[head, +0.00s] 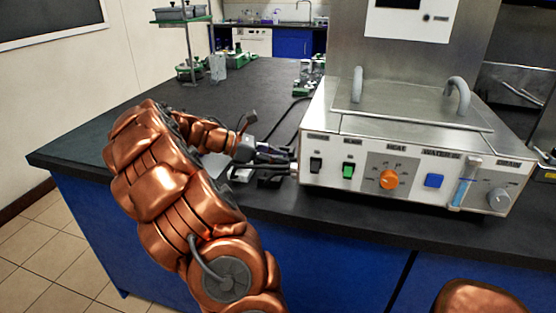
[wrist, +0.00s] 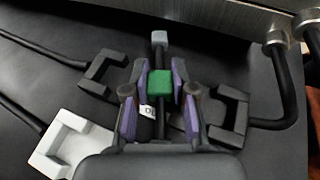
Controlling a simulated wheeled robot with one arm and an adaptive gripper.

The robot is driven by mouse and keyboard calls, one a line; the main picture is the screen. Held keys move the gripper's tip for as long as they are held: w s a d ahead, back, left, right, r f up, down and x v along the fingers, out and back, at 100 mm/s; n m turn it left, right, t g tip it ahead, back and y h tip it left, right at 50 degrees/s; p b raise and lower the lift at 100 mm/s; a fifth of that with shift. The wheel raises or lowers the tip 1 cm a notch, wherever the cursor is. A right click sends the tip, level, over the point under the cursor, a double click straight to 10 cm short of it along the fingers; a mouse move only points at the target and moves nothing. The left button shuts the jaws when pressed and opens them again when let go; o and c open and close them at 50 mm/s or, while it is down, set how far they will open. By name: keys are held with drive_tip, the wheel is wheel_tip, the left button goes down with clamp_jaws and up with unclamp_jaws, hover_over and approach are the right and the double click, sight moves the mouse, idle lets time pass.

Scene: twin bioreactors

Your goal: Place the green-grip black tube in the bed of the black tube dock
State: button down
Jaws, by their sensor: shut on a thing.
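My gripper (wrist: 160,85) is shut on the green grip (wrist: 160,84) of a black tube, with purple finger pads on both sides. The tube (wrist: 160,58) runs away from the grip to a grey tip (wrist: 160,37). Black U-shaped brackets stand left (wrist: 102,72) and right (wrist: 228,115) of the fingers; I cannot tell which belongs to the black tube dock. The bed and any contact with it are hidden or unclear. In the head view my gripper (head: 262,160) is low over the bench beside the machine's left side; the tube is too small to make out there.
A pale grey bracket (wrist: 72,142) sits at the lower left, with dark hoses near it. A black hose (wrist: 288,85) hangs at the right by the metal casing. The steel machine (head: 400,150) stands close on the right.

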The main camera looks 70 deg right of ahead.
drive_tip(key=shift+f, duration=0.15)
drive_tip(key=c, duration=1)
unclamp_jaws()
drive_tip(key=shift+f, duration=0.1)
drive_tip(key=shift+o, duration=0.2)
drive_tip(key=p+v, duration=0.1)
drive_tip(key=v, duration=1)
drive_tip(key=shift+w+a+r, duration=0.3)
drive_tip(key=shift+w, duration=0.15)
